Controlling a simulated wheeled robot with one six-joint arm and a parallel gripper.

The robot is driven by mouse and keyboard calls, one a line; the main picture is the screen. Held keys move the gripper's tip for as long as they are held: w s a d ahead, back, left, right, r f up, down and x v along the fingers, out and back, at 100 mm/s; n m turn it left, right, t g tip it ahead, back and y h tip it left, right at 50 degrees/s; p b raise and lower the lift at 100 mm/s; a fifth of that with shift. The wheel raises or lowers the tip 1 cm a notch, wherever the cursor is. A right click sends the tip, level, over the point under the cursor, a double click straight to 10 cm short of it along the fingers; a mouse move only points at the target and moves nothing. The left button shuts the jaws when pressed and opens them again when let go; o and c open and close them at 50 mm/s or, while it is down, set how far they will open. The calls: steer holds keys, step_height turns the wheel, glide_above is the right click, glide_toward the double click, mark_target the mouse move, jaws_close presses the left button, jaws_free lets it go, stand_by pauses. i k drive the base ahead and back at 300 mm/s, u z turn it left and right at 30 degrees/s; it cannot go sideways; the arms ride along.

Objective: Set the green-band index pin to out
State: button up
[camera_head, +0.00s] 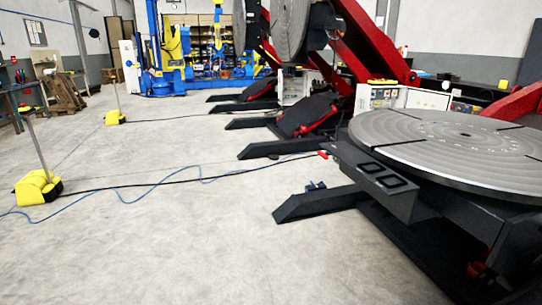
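No green-banded index pin can be made out in the head view. The nearest tilting positioner has a large round grey slotted table (455,145), lying nearly flat, on a dark base (340,197). A small red part (322,154) sticks out at the left end of its dark frame; I cannot tell what it is. Another red part (478,270) shows low under the table, also too small to identify. My gripper is not in view.
Yellow pedal units with upright poles stand on the floor at left, one near (38,188) and one farther off (115,117). Black and blue cables (165,183) cross the floor. More red-armed positioners (365,40) stand behind. The concrete floor (190,245) in front is clear.

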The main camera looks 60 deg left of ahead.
mark_target(324, 155)
steer(key=u, duration=2)
steer(key=i, duration=2)
steer(key=z, duration=0.3)
steer(key=i, duration=0.9)
steer(key=z, duration=0.4)
